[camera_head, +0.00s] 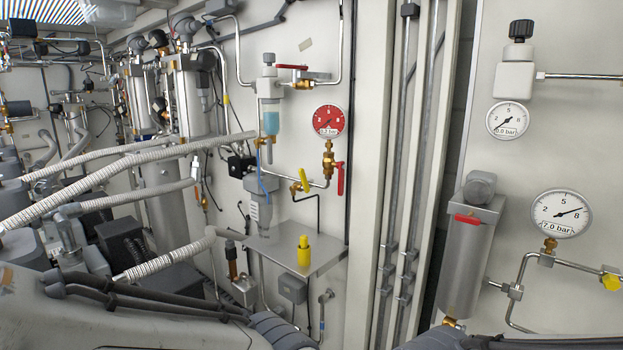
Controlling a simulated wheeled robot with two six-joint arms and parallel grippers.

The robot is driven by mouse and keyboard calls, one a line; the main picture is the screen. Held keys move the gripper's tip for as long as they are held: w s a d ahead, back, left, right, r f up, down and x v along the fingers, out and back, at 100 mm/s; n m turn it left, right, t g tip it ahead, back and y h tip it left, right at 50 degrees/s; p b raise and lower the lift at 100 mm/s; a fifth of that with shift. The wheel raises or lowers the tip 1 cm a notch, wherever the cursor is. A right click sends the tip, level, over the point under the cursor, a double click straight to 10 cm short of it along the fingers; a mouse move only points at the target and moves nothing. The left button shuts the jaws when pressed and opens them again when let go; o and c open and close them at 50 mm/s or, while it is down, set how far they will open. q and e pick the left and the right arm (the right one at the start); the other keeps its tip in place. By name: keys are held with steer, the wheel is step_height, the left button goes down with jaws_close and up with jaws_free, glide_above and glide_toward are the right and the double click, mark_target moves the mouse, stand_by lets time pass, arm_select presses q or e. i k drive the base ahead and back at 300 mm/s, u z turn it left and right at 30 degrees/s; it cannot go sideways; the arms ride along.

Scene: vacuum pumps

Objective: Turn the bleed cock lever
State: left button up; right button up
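Several small valve levers show, and I cannot tell for sure which one is the bleed cock lever. A yellow lever (305,181) sits tilted on a brass cock on the pipe left of the red gauge. A red lever (340,179) hangs down beside the brass fitting under the red gauge (329,121). Another red lever (292,67) lies level on the upper pipe. A yellow handle (611,282) is partly cut off at the right edge. Neither of my grippers is in view.
A metal shelf (320,262) with a yellow-topped part (304,251) juts from the wall. Ribbed hoses (110,168) cross the left side. Vertical conduits (405,150) divide the wall. A grey cylinder (468,260) and a white gauge (561,213) reading 7.0 bar are at right.

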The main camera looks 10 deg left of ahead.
mark_target(305, 188)
steer(key=z, duration=1.4)
steer(key=i, duration=0.9)
steer(key=u, duration=1.3)
